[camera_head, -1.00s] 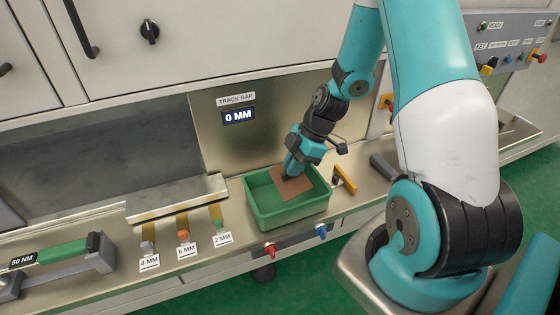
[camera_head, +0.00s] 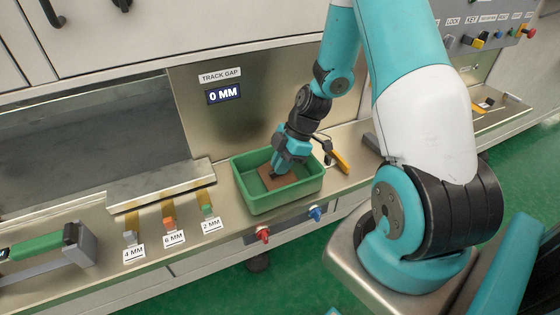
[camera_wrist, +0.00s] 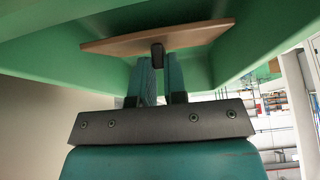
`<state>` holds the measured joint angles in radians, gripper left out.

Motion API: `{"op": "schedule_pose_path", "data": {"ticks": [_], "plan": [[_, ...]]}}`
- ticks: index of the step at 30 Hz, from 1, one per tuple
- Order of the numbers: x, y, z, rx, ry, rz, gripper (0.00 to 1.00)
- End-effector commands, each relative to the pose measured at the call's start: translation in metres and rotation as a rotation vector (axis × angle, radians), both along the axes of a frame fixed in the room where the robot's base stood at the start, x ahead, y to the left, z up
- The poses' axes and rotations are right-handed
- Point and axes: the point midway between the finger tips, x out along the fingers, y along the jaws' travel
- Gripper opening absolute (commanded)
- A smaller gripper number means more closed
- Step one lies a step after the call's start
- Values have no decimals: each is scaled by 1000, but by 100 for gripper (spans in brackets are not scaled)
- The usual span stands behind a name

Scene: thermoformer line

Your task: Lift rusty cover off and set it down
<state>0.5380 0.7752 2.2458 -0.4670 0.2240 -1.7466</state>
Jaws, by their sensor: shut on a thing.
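The rusty cover is a flat brown plate (camera_head: 268,178) with a dark knob. In the head view it sits low inside the green bin (camera_head: 243,198), tilted in the picture and partly hidden by my gripper. My gripper (camera_head: 279,170) points down into the bin and is shut on the cover's knob. In the wrist view the fingers (camera_wrist: 160,75) close on the dark knob, and the brown plate (camera_wrist: 125,43) spans the picture just beyond them, with green bin walls (camera_wrist: 265,30) around it. Whether the plate touches the bin floor is hidden.
A yellow-handled tool (camera_head: 338,160) lies right of the bin. Small blocks labelled 4 MM, 6 MM and 2 MM (camera_head: 168,222) stand to the left. A red knob (camera_head: 263,234) and a blue knob (camera_head: 315,213) are on the front edge. A display (camera_head: 225,95) reads 0 MM.

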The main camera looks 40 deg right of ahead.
Motion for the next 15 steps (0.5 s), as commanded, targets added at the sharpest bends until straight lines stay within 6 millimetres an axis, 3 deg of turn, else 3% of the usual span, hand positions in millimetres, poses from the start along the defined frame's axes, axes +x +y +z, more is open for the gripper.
{"op": "schedule_pose_path", "data": {"ticks": [11, 12, 15], "plan": [[0, 0, -7, 0, 0, 1, 0], [0, 0, -7, 0, 0, 1, 14], [0, 0, -7, 0, 0, 1, 37]]}}
